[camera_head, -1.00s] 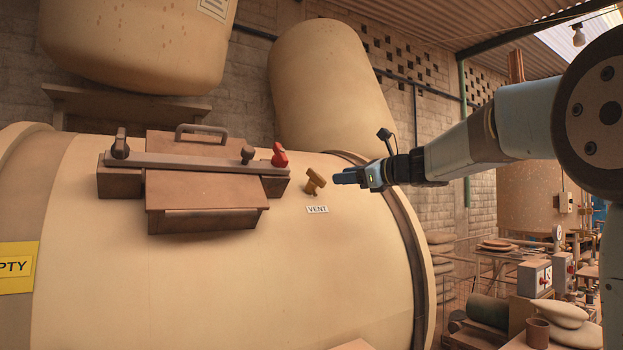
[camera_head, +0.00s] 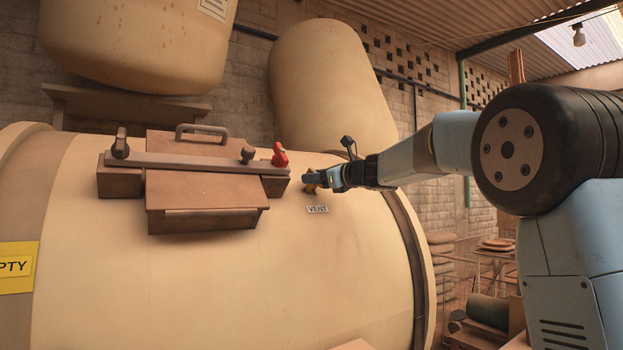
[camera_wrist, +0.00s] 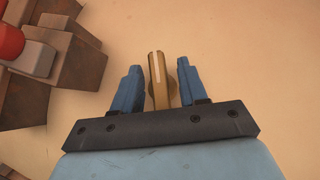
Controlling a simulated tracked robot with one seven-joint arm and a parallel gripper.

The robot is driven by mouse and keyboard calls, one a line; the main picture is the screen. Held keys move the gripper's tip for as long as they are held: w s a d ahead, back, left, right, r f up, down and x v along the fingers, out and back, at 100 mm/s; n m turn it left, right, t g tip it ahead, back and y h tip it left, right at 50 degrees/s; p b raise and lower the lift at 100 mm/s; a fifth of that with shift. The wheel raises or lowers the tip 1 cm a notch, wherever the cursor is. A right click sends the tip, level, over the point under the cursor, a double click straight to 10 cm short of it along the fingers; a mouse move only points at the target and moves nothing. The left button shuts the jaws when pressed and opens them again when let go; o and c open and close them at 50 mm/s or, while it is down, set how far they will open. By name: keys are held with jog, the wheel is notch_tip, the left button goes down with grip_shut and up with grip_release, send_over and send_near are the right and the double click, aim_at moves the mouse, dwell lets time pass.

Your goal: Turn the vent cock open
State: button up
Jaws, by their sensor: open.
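The vent cock (camera_wrist: 158,78) is a brass-coloured handle on the cream vessel (camera_head: 230,290). In the wrist view it stands between the two blue fingers of my gripper (camera_wrist: 157,82). The gripper is open, with a gap visible on each side of the handle. In the head view my gripper (camera_head: 312,179) covers most of the cock, and only small brass bits (camera_head: 310,188) show around the fingers. The white VENT label (camera_head: 317,209) sits just below. Whether a finger touches the handle cannot be told from the head view.
To the left is a brown hatch (camera_head: 205,190) with a clamp bar, a grey handle and a red knob (camera_head: 280,155). The hatch's corner and red knob also show at the wrist view's left edge. A yellow sign (camera_head: 17,267) is at far left.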

jog(key=shift+x, duration=0.85)
grip_shut()
